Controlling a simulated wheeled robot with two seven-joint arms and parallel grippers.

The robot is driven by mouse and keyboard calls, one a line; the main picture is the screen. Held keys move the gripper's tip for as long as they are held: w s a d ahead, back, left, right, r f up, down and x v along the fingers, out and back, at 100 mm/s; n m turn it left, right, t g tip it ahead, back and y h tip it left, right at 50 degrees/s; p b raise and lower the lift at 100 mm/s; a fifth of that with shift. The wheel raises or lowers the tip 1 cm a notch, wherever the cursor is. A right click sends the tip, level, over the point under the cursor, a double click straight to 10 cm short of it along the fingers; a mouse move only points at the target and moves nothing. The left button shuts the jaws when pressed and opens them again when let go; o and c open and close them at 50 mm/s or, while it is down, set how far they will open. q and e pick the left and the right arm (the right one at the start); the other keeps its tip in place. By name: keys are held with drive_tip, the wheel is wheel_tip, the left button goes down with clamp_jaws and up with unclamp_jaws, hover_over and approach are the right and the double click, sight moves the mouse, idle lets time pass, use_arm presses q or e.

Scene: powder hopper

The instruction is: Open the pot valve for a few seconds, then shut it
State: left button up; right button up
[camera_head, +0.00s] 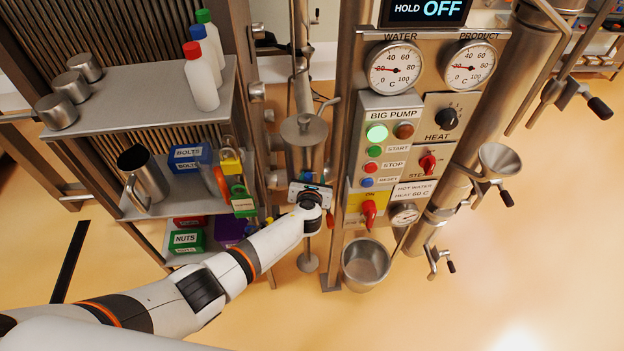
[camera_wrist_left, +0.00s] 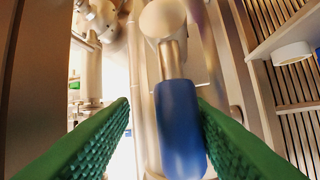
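A steel pot (camera_head: 304,140) with a domed lid hangs on the frame left of the control panel in the head view. My left gripper (camera_head: 308,188) is just below it, with the arm coming in from the lower left. In the left wrist view a blue handle (camera_wrist_left: 181,128) on a steel stem with a round end (camera_wrist_left: 163,18) stands between my green-padded fingers. The fingers are apart; a clear gap shows on the left of the handle, and the right finger looks close to it. Contact there cannot be told. My right gripper is not in view.
The control panel (camera_head: 387,105) with gauges, buttons and a red knob (camera_head: 369,211) is right of the gripper. A steel bucket (camera_head: 366,263) is at lower right. A shelf rack (camera_head: 140,98) with bottles, padlocks and boxes is close on the left.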

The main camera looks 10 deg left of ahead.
use_arm(q)
drive_tip(key=shift+s+r, duration=0.2)
drive_tip(key=shift+s, duration=0.2)
drive_tip(key=p+v, duration=0.2)
drive_tip(key=v, duration=0.9)
idle(5.1)
